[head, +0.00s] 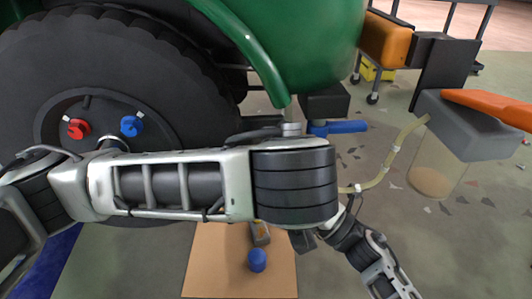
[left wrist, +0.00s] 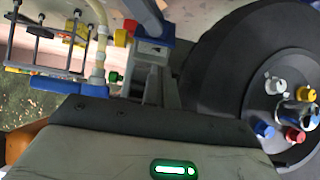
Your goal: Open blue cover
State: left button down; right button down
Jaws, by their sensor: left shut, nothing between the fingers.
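A blue cap (head: 130,126) sits on the hub of the large black wheel (head: 150,65) in the head view, to the right of a red cap (head: 77,128). In the left wrist view the blue cap (left wrist: 264,131) shows on the hub at the right, beside the red cap (left wrist: 294,136) and a yellow cap (left wrist: 303,94). My left arm crosses the head view below the caps and hides part of the scene. In the left wrist view my left gripper (left wrist: 153,78) is shut and empty, apart from the caps and left of the wheel. My right gripper is not in view.
A green body (head: 300,45) overhangs beside the wheel. A blue handle (head: 340,127) lies behind my arm. A blue knob (head: 257,260) stands over a tan board (head: 210,265) on the floor. A grey and orange unit with a clear container (head: 435,170) is at the right.

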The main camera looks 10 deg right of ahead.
pick_arm(q)
jog(key=shift+x, duration=3.2)
jog(key=shift+a, duration=0.1)
